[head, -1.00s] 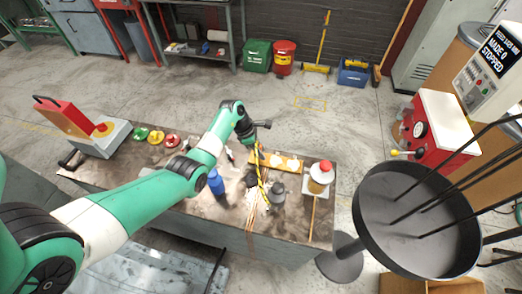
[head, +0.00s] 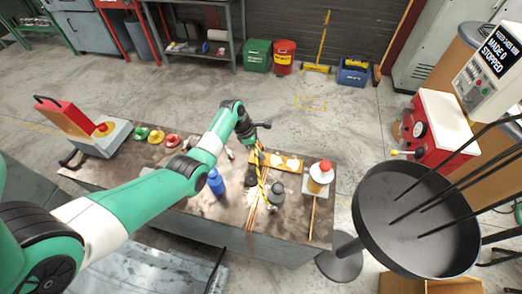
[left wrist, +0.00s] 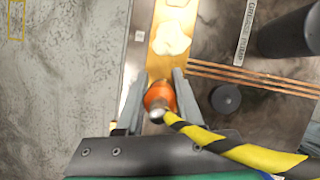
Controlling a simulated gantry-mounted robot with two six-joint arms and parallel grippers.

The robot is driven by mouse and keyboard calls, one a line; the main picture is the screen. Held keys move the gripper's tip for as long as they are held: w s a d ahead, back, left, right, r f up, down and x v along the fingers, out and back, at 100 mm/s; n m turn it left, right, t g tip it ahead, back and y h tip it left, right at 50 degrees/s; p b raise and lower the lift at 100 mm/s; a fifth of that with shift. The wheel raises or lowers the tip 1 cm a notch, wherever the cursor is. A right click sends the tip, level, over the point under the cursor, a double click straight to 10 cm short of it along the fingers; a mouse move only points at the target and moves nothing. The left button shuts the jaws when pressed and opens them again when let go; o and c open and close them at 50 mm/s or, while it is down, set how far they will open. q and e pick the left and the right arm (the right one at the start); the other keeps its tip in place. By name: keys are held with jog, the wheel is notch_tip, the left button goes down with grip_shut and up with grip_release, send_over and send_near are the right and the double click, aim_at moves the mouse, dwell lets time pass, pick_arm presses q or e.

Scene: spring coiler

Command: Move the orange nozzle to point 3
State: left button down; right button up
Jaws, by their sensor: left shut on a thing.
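The orange nozzle (left wrist: 160,96) sits between the two fingers of my left gripper (left wrist: 160,84) in the left wrist view. The gripper is shut on it. A yellow-and-black striped hose (left wrist: 236,150) runs from the nozzle's metal end to the lower right. In the head view my left gripper (head: 254,141) is over the workbench, near the left end of an orange-yellow strip (head: 285,162) with pale patches. The nozzle is too small or hidden to make out there. I cannot read any point numbers. My right gripper is not in view.
Thin copper-coloured rods (head: 252,215) lie near the hose. A large black dish (head: 410,235) stands at the right. Coloured buttons sit at the bench's left.

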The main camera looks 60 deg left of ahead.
pick_arm(q)
jog(key=shift+f+b, duration=0.35)
jog(key=shift+f, duration=0.15)
dwell(0.3)
jog(key=shift+c, duration=2.3)
grip_release()
jog(key=w+d+r+p+v, duration=0.1)
jog(key=w+p+v, duration=0.1)
jog(key=p+v, duration=0.8)
jog(key=w+p+v, duration=0.2)
jog(key=p+v, duration=0.7)
jog(key=v, duration=0.4)
jog(key=shift+d+r+p, duration=0.3)
jog(key=shift+r+p, duration=0.1)
jog(key=shift+r, duration=0.3)
